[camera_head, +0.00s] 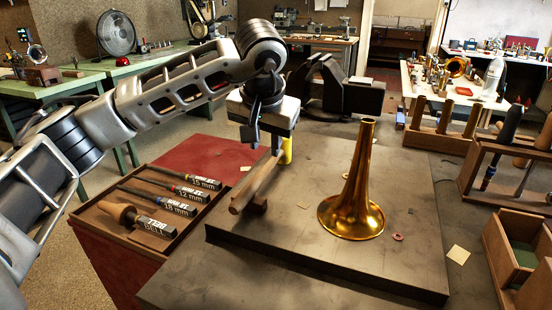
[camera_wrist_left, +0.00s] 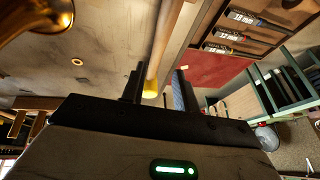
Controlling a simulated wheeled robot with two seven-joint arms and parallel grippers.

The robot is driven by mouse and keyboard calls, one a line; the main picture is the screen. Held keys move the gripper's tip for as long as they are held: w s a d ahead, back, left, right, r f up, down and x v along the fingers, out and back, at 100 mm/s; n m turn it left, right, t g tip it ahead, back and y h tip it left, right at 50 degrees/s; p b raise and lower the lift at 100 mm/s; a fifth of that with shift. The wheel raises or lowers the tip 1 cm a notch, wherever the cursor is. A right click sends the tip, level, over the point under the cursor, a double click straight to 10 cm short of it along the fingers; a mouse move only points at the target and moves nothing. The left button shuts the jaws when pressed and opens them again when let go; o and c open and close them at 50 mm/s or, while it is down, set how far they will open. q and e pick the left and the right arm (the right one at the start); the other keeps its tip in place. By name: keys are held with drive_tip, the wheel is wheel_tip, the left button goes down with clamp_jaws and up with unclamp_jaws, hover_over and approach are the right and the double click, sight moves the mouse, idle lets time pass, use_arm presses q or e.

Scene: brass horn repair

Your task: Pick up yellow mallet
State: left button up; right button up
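The yellow mallet shows in the head view as a light wooden shaft (camera_head: 254,186) with a yellow end (camera_head: 286,151) behind it. The shaft lies slanted near the left edge of the dark work slab, with a small wooden block under its near end. My left gripper (camera_head: 265,145) points down at the far part of the mallet and partly hides it. In the left wrist view, the yellow end (camera_wrist_left: 151,88) shows between the two spread fingers (camera_wrist_left: 157,85), with a gap to the right finger. The gripper is open. My right gripper is not in view.
A brass bell (camera_head: 352,205) stands on the slab (camera_head: 300,240) to the right of the mallet. A wooden tray (camera_head: 105,240) of labelled mandrels lies to the left. Wooden tool racks (camera_head: 438,140) stand at the right. The slab between mallet and bell is mostly clear.

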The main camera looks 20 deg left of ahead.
sight(267, 166)
use_arm(q)
drive_tip(key=x, duration=0.3)
drive_tip(key=shift+f, duration=0.1)
drive_tip(key=shift+s+d+p+x, duration=0.1)
drive_tip(key=shift+p+x, duration=0.05)
drive_tip(key=shift+x, duration=1.15)
drive_tip(key=shift+s+d+p+x, duration=0.1)
drive_tip(key=shift+s+p+x, duration=0.05)
drive_tip(key=shift+x, duration=1.2)
clamp_jaws()
